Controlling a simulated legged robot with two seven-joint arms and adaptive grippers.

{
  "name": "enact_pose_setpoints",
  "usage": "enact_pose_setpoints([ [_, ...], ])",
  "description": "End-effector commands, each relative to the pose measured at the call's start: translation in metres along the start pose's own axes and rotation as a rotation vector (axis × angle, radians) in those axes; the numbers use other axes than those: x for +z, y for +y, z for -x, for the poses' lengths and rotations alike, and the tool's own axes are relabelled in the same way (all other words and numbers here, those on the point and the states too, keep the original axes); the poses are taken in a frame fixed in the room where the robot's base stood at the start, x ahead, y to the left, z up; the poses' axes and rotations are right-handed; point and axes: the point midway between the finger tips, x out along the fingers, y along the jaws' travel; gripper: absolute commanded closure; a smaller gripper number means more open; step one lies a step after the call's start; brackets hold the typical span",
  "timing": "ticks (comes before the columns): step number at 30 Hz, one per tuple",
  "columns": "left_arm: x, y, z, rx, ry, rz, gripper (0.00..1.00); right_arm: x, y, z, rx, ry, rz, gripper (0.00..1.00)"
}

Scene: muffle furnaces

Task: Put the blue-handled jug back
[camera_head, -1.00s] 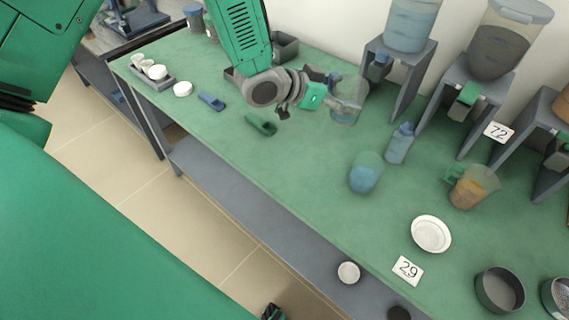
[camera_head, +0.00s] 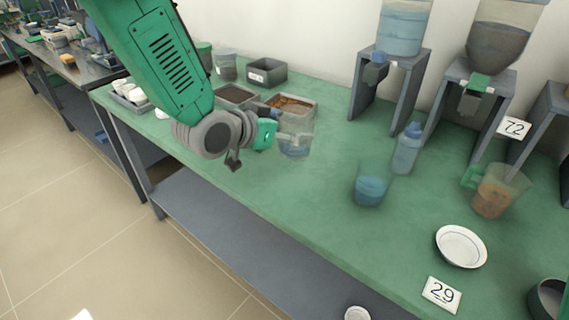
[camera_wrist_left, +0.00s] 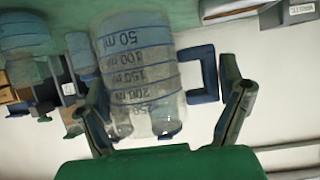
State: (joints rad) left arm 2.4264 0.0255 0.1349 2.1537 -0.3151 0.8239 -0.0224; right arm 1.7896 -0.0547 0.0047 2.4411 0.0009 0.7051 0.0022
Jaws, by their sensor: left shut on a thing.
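The jug (camera_head: 295,137) is clear, with blue measuring marks and some bluish liquid low in it. My left gripper (camera_head: 267,130) is shut on it from the left, in front of two trays at the back of the green bench. In the left wrist view the jug (camera_wrist_left: 140,75) fills the middle, with its blue handle (camera_wrist_left: 205,75) between the finger pads of the gripper (camera_wrist_left: 165,105). I cannot tell whether its base touches the bench. My right gripper is not in view.
On the green bench (camera_head: 310,195) stand a blue-liquid beaker (camera_head: 370,187), a squeeze bottle (camera_head: 406,148), a green-handled jug (camera_head: 495,192) and a white dish (camera_head: 461,247). Dispensers on grey stands (camera_head: 390,85) line the wall. Brown-filled trays (camera_head: 291,103) lie behind. The bench middle is clear.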

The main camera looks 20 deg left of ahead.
Motion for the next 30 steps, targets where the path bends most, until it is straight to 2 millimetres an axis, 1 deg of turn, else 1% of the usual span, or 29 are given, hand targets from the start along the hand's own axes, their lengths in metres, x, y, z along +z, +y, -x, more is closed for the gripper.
enact_pose_setpoints([
  [1,0.01,0.0,-0.005,0.0,0.0,0.0,0.64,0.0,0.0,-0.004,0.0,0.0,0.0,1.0],
  [3,0.017,0.0,-0.009,0.0,0.001,-0.001,0.64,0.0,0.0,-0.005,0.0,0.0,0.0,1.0],
  [8,0.026,0.0,-0.013,0.0,0.003,-0.002,0.64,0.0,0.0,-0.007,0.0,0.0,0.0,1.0],
  [14,0.052,0.0,-0.025,0.0,0.0,-0.001,0.64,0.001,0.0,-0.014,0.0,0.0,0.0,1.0],
  [16,0.055,0.0,-0.027,0.0,0.003,-0.002,0.64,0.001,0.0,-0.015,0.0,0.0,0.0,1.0],
  [22,0.054,0.0,-0.026,0.0,0.004,-0.002,0.64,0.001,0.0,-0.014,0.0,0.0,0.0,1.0],
  [26,0.058,0.0,-0.028,0.0,0.003,-0.001,0.64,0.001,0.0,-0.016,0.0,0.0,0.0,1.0],
  [27,0.057,0.0,-0.028,0.0,0.002,-0.001,0.0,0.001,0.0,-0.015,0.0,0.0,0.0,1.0],
  [30,0.057,0.0,-0.028,0.0,0.002,-0.001,0.0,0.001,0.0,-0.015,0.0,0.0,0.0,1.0],
])
